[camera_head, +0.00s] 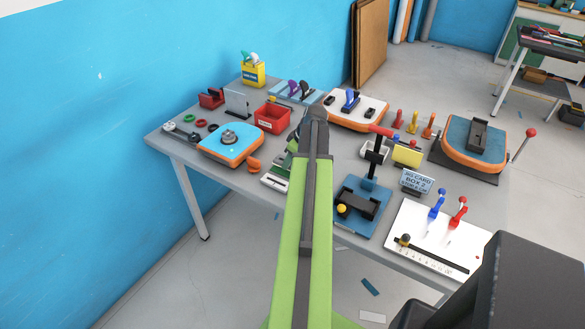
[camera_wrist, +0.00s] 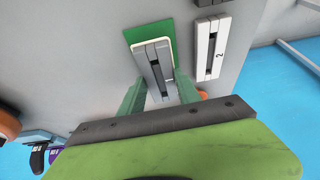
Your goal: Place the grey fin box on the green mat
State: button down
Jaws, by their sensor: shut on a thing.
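The grey fin box (camera_wrist: 155,62), a narrow block with a dark slot along it, is between the green fingers of my gripper (camera_wrist: 160,88) in the wrist view. My gripper is shut on it. The green mat (camera_wrist: 134,36) lies on the grey table just beyond and under the box in that picture. The box overlaps the mat's near part, with a pale edge showing around it; I cannot tell whether it touches the mat. In the head view my arm hides the box and most of the gripper.
A white slotted box marked 2 (camera_wrist: 211,48) stands close right of the mat. In the head view an orange-and-blue board (camera_head: 231,141) lies left of my arm, a red bin (camera_head: 272,117) behind it, and a blue clamp stand (camera_head: 359,205) to the right.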

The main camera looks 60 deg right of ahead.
notch_tip(320, 180, down, 3)
jog(key=shift+r+b, duration=0.15)
jog(key=shift+b, duration=0.5)
jog(key=shift+r, duration=0.2)
jog(key=shift+f, duration=0.1)
jog(key=c, duration=0.9)
grip_release()
jog(key=shift+o, duration=0.2)
jog(key=shift+r+p, duration=0.3)
jog(key=shift+p, duration=0.1)
jog(key=p+v, duration=1)
jog(key=v, duration=0.1)
jog(key=shift+s+r+p, duration=0.15)
jog(key=shift+r+p, duration=0.15)
jog(key=shift+p, duration=0.05)
